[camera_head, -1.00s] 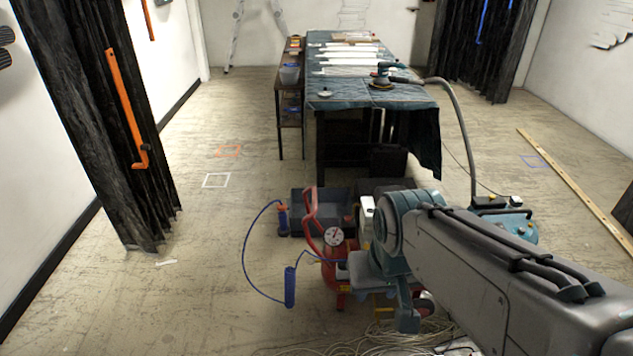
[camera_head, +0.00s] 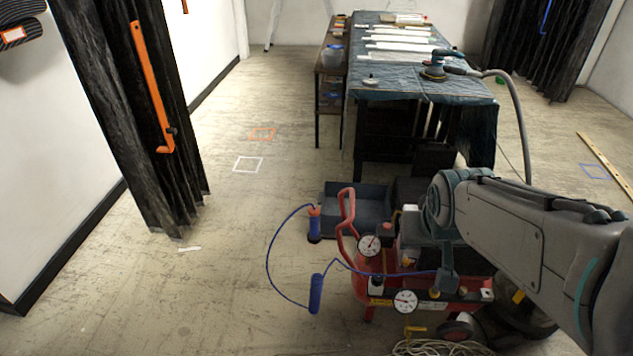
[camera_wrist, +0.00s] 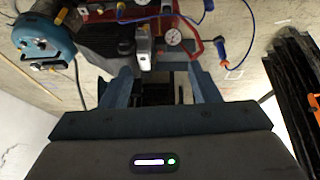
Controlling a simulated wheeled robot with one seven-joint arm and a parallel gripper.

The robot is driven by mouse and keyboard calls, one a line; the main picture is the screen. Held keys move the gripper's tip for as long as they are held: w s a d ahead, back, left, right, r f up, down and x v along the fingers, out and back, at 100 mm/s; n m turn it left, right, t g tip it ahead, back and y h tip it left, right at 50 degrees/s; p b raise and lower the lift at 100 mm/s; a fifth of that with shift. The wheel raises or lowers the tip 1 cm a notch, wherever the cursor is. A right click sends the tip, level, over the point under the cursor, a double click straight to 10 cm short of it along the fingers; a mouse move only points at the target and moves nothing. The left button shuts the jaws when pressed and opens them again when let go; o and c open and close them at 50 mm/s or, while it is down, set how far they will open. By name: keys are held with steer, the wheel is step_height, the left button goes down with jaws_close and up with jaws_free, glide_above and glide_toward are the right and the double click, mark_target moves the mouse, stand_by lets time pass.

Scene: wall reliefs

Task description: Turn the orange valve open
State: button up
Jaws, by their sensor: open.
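A red compressor (camera_head: 385,285) with two round gauges and a blue hose stands on the floor in the head view, partly behind my arm. A small yellow-orange lever (camera_head: 415,330) shows low at its front; I cannot tell whether this is the orange valve. In the wrist view the red machine and a white gauge (camera_wrist: 173,37) show beyond my fingers. My gripper (camera_wrist: 160,72) is open, with its two fingers wide apart and nothing seen held between them. In the head view my arm hides most of the gripper's surroundings.
A dark curtain (camera_head: 115,100) with a long orange bar (camera_head: 152,90) hangs at the left. A covered table (camera_head: 400,88) stands behind the compressor, with a dark tray (camera_head: 360,205) in front of it. A blue machine (camera_wrist: 45,42) shows in the wrist view. The left floor is mostly clear.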

steer(key=w+f+n+t+b, duration=0.1)
steer(key=w+f+t+b, duration=0.45)
steer(key=w, duration=0.75)
steer(key=n+t+y+b, duration=0.3)
steer(key=n+y+b, duration=0.5)
steer(key=y+b, duration=0.6)
glide_toward(314, 211)
steer(key=shift+g+h, duration=0.25)
steer(key=shift+h, duration=0.35)
steer(key=b+x, duration=0.1)
steer(key=x, duration=0.3)
steer(key=b+x, duration=0.1)
steer(key=x, duration=0.3)
steer(key=b+x, duration=0.1)
steer(key=x, duration=0.3)
steer(key=shift+w+r, duration=0.2)
steer(key=shift+r, duration=0.1)
steer(key=c, duration=1)
